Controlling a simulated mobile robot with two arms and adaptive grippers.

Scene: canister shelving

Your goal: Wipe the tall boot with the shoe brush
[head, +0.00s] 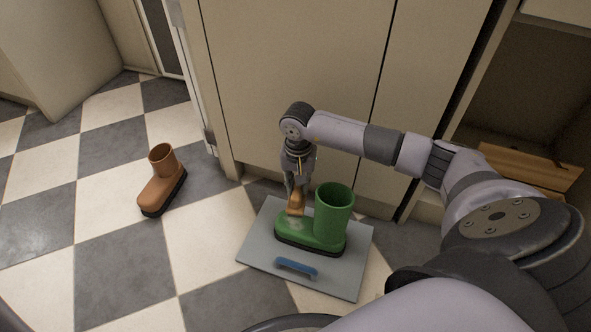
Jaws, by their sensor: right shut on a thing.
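The tall green boot (334,214) stands upright on a grey mat (345,284), its toe pointing left. My right gripper (296,190) points down over the toe and is shut on a brown wooden piece, which looks like the shoe brush (296,204). The brush's lower end is at the top of the boot's toe, by a pale patch; I cannot tell whether it touches. The brush's upper part is hidden by the fingers. My left gripper is not in view.
A blue bar-shaped item (296,267) lies on the mat in front of the boot. A brown ankle boot (162,182) stands on the checkered floor to the left. Cabinet doors (290,70) rise close behind the mat. A wooden box (530,166) sits in the open shelf at right.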

